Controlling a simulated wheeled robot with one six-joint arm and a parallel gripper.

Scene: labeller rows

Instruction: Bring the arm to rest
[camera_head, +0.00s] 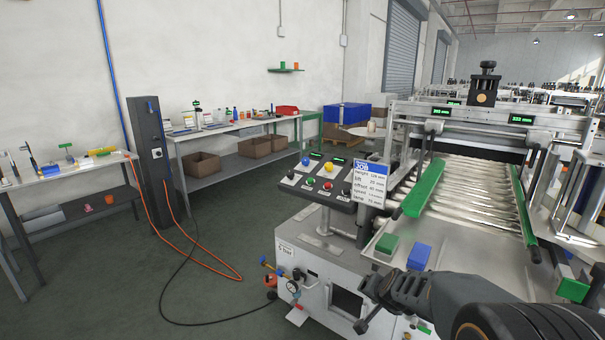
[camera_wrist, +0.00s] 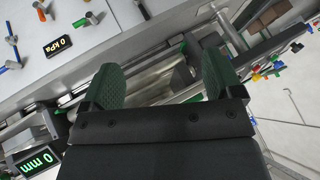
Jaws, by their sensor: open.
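My gripper (camera_head: 366,305) is at the lower right of the head view, at the end of my dark arm. It is in front of the labelling machine (camera_head: 315,262), above its front edge. In the wrist view my gripper (camera_wrist: 160,72) shows two green-padded fingers spread apart. Nothing is held between them; machine parts show behind the gap. I cannot tell exactly how far the fingers are from the machine.
A green block (camera_head: 386,244) and a blue block (camera_head: 419,256) lie on the machine near my arm. A control panel (camera_head: 322,180) and job card (camera_head: 370,182) stand beyond. An orange hose (camera_head: 190,255) crosses the open floor at left. Benches line the wall.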

